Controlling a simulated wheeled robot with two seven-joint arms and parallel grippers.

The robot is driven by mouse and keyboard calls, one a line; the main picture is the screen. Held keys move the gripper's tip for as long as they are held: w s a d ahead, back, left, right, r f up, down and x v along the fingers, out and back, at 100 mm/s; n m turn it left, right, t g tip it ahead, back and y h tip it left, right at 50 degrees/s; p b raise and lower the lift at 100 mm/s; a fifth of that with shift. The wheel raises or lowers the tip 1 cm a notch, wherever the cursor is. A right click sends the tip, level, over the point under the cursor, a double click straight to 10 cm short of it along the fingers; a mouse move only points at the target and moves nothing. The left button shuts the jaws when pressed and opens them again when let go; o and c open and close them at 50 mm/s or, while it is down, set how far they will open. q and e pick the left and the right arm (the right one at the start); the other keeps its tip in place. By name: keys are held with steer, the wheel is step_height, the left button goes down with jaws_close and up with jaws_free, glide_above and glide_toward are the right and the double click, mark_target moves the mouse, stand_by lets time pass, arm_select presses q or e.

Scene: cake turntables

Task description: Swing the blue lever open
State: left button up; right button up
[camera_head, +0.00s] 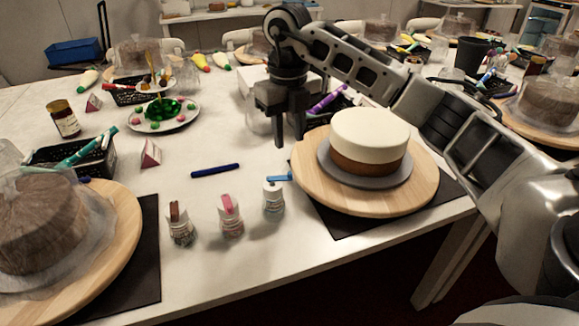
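The blue lever (279,178) is on top of a small white bottle (273,201), the rightmost of three small bottles standing upright in a row. The lever sticks out sideways to the right, near the rim of the right turntable. My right gripper (289,138) points down above the table, behind the bottle in the camera_head view and apart from it. Its two fingers look parted, with nothing visible between them. My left gripper is not in view.
Bottles with brown (181,226) and pink (231,217) tops stand to the left. A blue pen (215,170) lies behind them. A white-and-brown cake (369,139) sits on the right wooden turntable (416,196). A wrapped cake (40,225) stands at left.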

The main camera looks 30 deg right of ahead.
mark_target(280, 176)
step_height(280, 176, down, 8)
steer(key=shift+f, duration=0.2)
jaws_close()
